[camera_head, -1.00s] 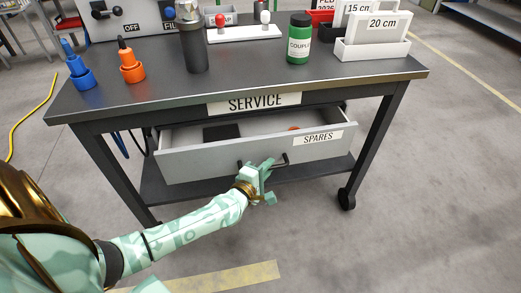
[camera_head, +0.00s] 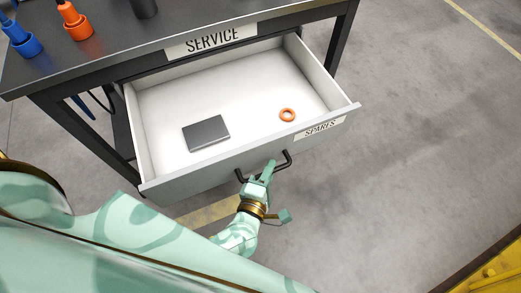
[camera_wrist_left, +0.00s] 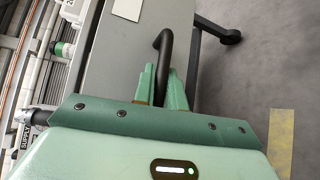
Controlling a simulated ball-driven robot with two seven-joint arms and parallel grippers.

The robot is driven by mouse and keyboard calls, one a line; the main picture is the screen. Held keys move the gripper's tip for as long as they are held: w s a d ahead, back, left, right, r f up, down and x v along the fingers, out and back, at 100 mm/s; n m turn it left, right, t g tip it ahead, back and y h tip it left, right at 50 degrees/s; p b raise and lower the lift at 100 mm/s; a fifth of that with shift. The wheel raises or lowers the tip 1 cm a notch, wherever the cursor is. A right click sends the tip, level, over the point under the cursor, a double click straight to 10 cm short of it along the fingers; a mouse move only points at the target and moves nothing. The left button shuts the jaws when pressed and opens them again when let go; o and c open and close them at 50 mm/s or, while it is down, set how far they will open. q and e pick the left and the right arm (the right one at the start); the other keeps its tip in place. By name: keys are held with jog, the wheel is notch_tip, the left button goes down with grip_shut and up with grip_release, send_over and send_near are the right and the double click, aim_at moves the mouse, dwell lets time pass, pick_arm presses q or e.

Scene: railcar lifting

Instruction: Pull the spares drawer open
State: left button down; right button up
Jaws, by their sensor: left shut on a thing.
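The spares drawer (camera_head: 168,95) stands well open under the service bench, its white inside in view. Its front carries a SPARES label (camera_head: 320,128) and a black bar handle (camera_head: 287,160). My left gripper (camera_head: 268,170) is at the handle and shut on it. In the left wrist view the gripper's green fingers (camera_wrist_left: 162,85) are on either side of the dark handle (camera_wrist_left: 165,48). A dark flat box (camera_head: 206,133) and an orange ring (camera_head: 287,115) lie in the drawer. My right gripper is not in view.
The bench top (camera_head: 110,45) holds an orange container (camera_head: 75,22) and a blue one (camera_head: 22,40) at the left. A yellow structure (camera_head: 490,270) is at the lower right. The floor (camera_head: 420,120) right of the drawer is clear.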

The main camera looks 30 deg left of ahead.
pick_arm(q)
jog(key=shift+s+d, duration=0.9)
jog(key=shift+d, duration=0.05)
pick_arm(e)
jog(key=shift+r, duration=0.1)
pick_arm(q)
jog(key=c, duration=1.5)
grip_release()
jog(key=shift+o, duration=0.2)
